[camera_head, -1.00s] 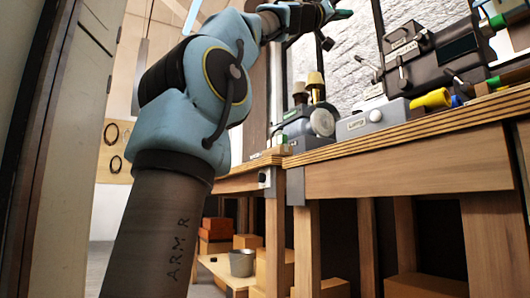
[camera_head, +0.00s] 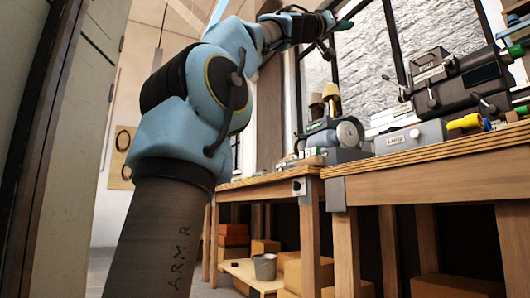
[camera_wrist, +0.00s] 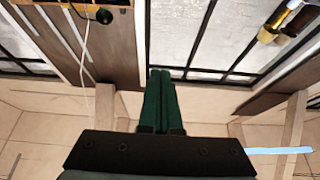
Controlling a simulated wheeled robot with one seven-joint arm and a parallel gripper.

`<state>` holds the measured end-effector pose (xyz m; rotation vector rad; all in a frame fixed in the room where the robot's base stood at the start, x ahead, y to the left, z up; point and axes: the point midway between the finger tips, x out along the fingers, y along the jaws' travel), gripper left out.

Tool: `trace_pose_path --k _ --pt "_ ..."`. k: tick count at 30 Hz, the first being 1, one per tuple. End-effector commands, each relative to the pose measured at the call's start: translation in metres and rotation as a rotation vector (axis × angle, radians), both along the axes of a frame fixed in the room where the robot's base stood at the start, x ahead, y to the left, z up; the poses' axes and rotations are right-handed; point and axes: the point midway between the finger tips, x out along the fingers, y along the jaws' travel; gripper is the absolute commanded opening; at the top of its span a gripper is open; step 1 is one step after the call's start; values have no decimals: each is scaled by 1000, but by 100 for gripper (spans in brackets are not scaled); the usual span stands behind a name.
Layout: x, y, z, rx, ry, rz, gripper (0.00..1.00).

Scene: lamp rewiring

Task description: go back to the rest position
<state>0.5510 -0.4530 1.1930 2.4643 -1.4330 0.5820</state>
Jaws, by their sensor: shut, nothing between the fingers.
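My gripper (camera_head: 345,25) is raised at the top of the head view, above and left of the big grey machine on the workbench. In the wrist view its two green fingers (camera_wrist: 161,100) lie together, with nothing between them. They are clear of any surface and appear in front of the window and wall. My blue arm stands upright at the left of the head view and reaches to the upper right.
A wooden workbench (camera_head: 440,156) runs along the right. It bears a grey machine (camera_head: 458,80), a grinder-like tool (camera_head: 347,133) and a small grey labelled box (camera_head: 411,138). Boxes and a bucket (camera_head: 265,267) stand below. A door panel is close at the left.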

Motion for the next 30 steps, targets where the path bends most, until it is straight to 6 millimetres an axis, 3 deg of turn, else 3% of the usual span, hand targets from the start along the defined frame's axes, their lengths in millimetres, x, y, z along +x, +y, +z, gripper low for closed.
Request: trace_pose_path --k 10,17,20,23,27,30 --pt "43 -18 -40 95 111 48 0" --pt "89 -27 -97 204 246 110 0" --pt "113 -26 -135 271 329 150 0" --pt "140 -17 -187 355 443 206 0" --pt "166 13 -279 490 635 298 0" --pt "169 45 -346 581 772 362 0"
